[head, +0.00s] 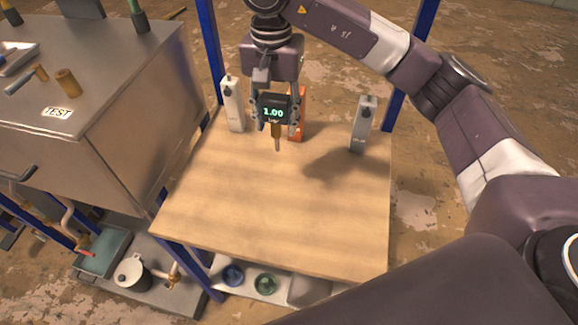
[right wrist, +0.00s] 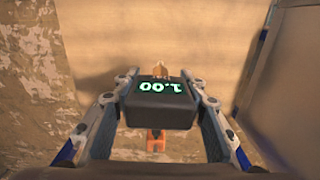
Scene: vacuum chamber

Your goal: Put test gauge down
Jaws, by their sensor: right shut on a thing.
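The test gauge (head: 273,112) is a dark box with a green display reading 1.00 and a brass stem pointing down. My right gripper (head: 275,108) is shut on it and holds it upright above the back part of the wooden table (head: 280,215). In the right wrist view the gauge (right wrist: 158,104) sits between the two fingers of the gripper (right wrist: 160,105), its display upside down. The stem's lower end appears to hang above the table top; the exact gap is hard to tell. My left gripper is not in view.
A white device (head: 232,104) and an orange one (head: 299,118) stand at the table's back, close to the gauge. A grey device (head: 363,125) stands at the back right. A metal cabinet (head: 130,120) labelled TEST is on the left. The table's middle and front are clear.

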